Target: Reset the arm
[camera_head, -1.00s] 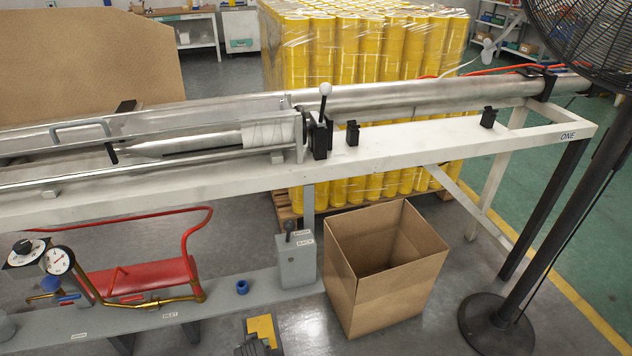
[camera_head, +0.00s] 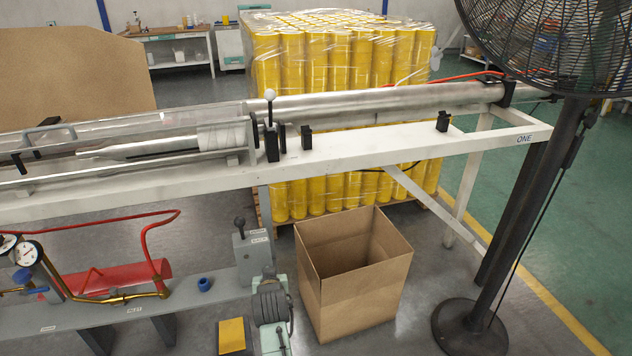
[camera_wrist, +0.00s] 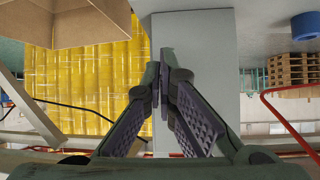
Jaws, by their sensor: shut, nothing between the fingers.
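My gripper (camera_wrist: 160,80) is shut and empty in the wrist view, its two ridged dark fingers meeting at the tips. Behind the fingers is a grey upright surface, probably the grey lever housing (camera_wrist: 210,50). In the head view part of my arm (camera_head: 270,308) rises from the bottom edge, in front of the grey lever housing (camera_head: 252,262) and left of the cardboard box. I cannot make out my fingertips there.
An open cardboard box (camera_head: 350,300) stands on the floor to the right. A white frame (camera_head: 390,150) carries a long metal tube above it. A black fan (camera_head: 470,320) stands at the right. Wrapped yellow rolls (camera_head: 300,190) stand behind.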

